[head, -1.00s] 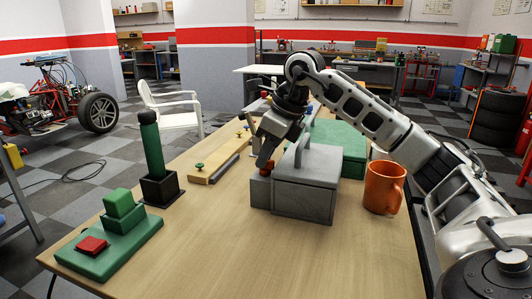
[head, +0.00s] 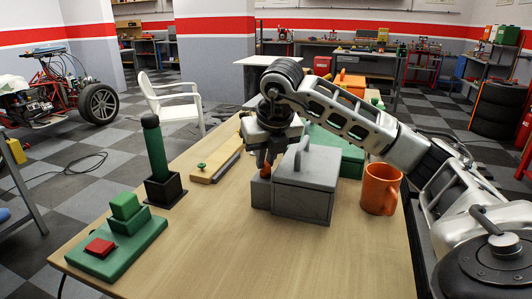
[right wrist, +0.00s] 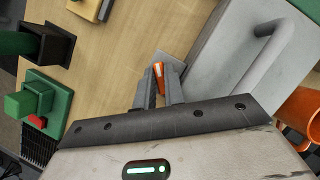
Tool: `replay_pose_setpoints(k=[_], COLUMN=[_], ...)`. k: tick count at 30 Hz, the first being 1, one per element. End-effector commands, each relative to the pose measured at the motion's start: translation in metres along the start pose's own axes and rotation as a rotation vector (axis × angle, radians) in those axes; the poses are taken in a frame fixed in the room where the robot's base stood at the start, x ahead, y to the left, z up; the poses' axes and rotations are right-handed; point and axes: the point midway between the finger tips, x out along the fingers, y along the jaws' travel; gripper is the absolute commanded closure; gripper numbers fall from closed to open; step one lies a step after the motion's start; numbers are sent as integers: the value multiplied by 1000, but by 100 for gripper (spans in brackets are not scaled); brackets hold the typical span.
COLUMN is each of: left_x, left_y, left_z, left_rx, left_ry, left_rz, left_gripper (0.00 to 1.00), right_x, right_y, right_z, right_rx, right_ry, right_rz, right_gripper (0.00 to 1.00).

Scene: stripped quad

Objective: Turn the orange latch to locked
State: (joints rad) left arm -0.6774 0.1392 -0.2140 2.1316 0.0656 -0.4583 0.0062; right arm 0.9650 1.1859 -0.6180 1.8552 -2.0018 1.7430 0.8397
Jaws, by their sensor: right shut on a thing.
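The orange latch (right wrist: 159,72) sits on a small grey block on the left side of the grey lidded box (head: 304,190). In the right wrist view it lies between the two fingers of my right gripper (right wrist: 159,88). My right gripper (head: 263,166) points down over it in the head view and is shut on it. Only a small orange part of the latch (head: 265,172) shows there, below the fingers. The box's grey handle stands on its lid. I cannot read the latch's locked or unlocked position. My left gripper is out of view.
An orange mug (head: 379,189) stands right of the box, and a green case (head: 345,155) is behind it. A wooden board (head: 213,167), a green cylinder in a black holder (head: 163,190) and a green base with a red square (head: 115,249) are left. The front table is clear.

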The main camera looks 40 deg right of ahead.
Motion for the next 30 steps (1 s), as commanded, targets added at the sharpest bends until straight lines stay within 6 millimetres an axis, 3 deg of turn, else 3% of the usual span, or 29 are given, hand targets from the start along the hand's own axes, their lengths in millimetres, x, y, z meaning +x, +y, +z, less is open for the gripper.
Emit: replay_pose_setpoints(k=[12, 27, 30], left_x=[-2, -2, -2], left_y=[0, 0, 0], left_z=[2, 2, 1], left_rx=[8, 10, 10], left_ry=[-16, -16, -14], left_rz=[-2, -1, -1], left_gripper=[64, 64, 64], right_x=[-1, -1, -1], right_y=[0, 0, 0], right_z=[1, 1, 1], right_rx=[161, 180, 179], right_ry=[-3, -4, -3], right_rz=[-64, -72, -72], right_gripper=[100, 100, 67])
